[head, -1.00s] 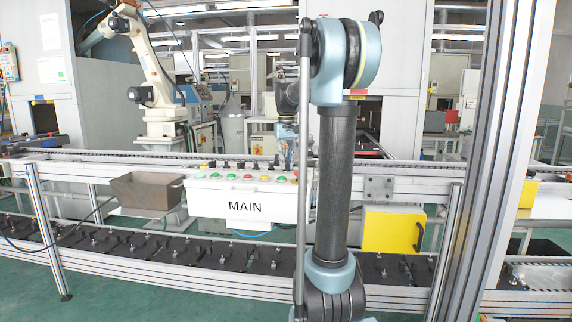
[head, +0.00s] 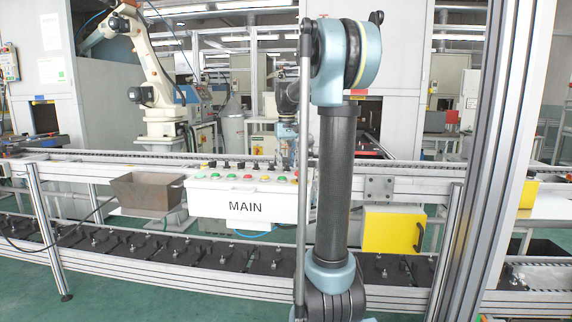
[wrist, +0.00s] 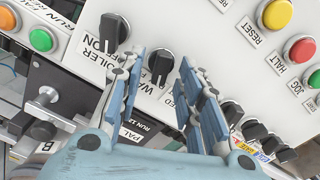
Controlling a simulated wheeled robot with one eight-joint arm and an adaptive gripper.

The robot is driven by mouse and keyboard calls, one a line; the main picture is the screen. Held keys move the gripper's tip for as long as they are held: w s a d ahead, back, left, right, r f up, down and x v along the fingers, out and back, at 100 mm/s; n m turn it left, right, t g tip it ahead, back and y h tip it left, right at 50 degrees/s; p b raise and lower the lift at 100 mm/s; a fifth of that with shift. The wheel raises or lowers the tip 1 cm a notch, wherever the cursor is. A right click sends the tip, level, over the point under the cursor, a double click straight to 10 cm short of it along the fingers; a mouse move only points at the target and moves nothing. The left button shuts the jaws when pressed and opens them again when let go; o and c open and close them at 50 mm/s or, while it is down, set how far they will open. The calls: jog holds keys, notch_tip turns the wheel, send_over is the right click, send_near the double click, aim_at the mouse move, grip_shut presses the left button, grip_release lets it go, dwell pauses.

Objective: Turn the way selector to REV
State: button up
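The white MAIN control box (head: 215,205) is in the middle of the head view, with coloured buttons and black knobs on top. In the wrist view a black selector knob (wrist: 160,66) stands between the fingers, above a partly hidden label starting "WA". My gripper (wrist: 165,72) is open, with one blue-and-grey finger on each side of this knob. Gaps show between the knob and both fingers; contact is not visible. The REV lettering cannot be made out, and the fingers cover part of the labels. In the head view my gripper (head: 286,157) is small over the box's right part.
Several more black knobs (wrist: 255,130) are close to the right finger. RESET (wrist: 277,14) and HALT (wrist: 301,49) buttons are on the right. A conveyor rail (head: 120,158) runs behind the box.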

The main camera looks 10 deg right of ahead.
aim_at(286, 164)
notch_tip(286, 164, up, 12)
jog(key=shift+f, duration=0.2)
dwell(0.7)
